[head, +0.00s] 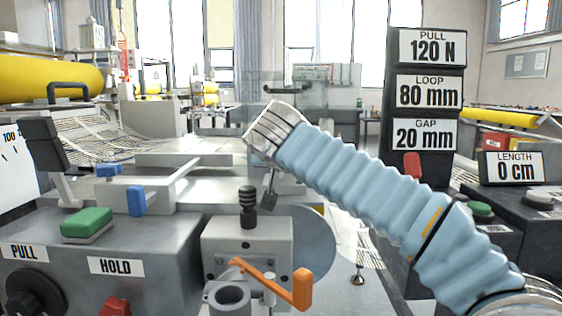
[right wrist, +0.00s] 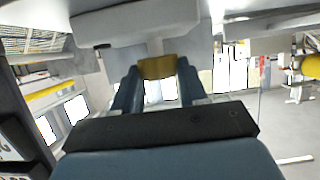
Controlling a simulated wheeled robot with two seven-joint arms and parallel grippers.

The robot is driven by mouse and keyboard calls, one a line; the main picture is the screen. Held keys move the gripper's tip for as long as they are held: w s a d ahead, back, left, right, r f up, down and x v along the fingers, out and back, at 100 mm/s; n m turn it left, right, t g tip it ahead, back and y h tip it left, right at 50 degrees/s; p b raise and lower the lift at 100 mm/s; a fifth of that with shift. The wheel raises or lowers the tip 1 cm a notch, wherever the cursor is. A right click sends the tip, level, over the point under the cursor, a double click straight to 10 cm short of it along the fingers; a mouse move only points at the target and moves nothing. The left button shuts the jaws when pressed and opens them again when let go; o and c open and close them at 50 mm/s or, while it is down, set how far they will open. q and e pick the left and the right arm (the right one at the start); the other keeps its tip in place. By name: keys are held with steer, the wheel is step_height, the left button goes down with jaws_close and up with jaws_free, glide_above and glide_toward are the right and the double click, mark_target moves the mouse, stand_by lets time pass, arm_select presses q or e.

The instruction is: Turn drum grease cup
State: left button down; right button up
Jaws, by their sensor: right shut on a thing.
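My right arm comes in from the right in the head view, and its wrist end (head: 272,128) stands above and behind the grey block. In the right wrist view my right gripper (right wrist: 157,72) is shut on a small brass-yellow piece (right wrist: 157,66). This piece may be the drum grease cup; I cannot tell for certain. The piece sits close to a pale machine part (right wrist: 150,22). In the head view the fingertips and the held piece cannot be made out clearly. My left gripper is not in view.
The grey block (head: 245,245) carries a black ribbed knob (head: 247,205) and an orange crank (head: 301,288). A grey disc (head: 315,245) stands behind it. A console with a green button (head: 87,222) is at left; a sign post (head: 425,90) is at right.

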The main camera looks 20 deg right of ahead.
steer(key=shift+f, duration=0.1)
steer(key=o, duration=1.1)
steer(key=shift+c, duration=0.2)
steer(key=v, duration=1.3)
steer(key=shift+s, duration=0.4)
